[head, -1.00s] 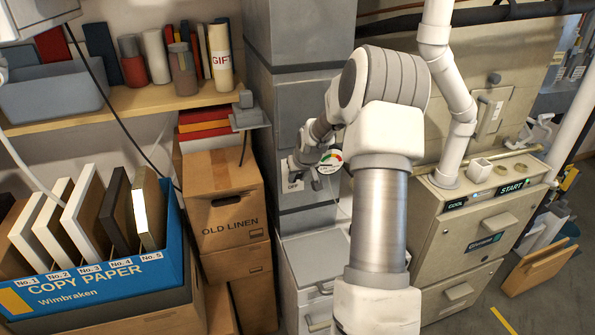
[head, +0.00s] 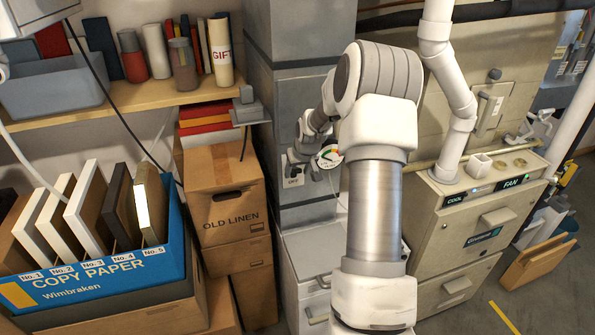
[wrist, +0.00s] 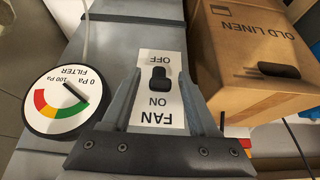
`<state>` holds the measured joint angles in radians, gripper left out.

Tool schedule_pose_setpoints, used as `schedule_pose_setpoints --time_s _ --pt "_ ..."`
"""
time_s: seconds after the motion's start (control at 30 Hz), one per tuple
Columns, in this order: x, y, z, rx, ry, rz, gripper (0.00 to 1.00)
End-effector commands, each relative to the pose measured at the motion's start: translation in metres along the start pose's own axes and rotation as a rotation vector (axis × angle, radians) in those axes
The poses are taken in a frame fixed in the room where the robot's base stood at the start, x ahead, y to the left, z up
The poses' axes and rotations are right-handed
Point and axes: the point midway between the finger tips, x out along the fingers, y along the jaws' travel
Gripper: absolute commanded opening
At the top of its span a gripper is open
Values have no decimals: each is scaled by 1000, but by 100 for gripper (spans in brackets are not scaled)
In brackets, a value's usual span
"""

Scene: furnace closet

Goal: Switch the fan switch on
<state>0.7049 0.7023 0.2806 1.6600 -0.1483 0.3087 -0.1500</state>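The white fan switch plate (wrist: 147,112) is upside down in the wrist view, with FAN nearest my gripper, ON in the middle and OFF at the far end. Its black switch lever (wrist: 159,80) sits between the ON and OFF words; I cannot tell firmly which way it is thrown. My gripper (wrist: 161,78) has its two fingers apart, one on each side of the plate, with nothing held. In the head view my gripper (head: 304,163) is at the grey duct, just above the plate's visible OFF end (head: 293,182); the lever is hidden there.
A round filter gauge (wrist: 56,102) sits close beside the plate. Old Linen boxes (head: 225,205) stand left of the duct.

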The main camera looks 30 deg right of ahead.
Motion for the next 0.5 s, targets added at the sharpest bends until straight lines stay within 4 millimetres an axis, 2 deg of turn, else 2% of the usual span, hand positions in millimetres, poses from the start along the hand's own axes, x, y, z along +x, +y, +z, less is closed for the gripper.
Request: schedule_pose_setpoints --time_s 0.27,0.5 --pt "-9 0 -1 1 1 1 60" --pt "-50 1 -1 1 3 2 60"
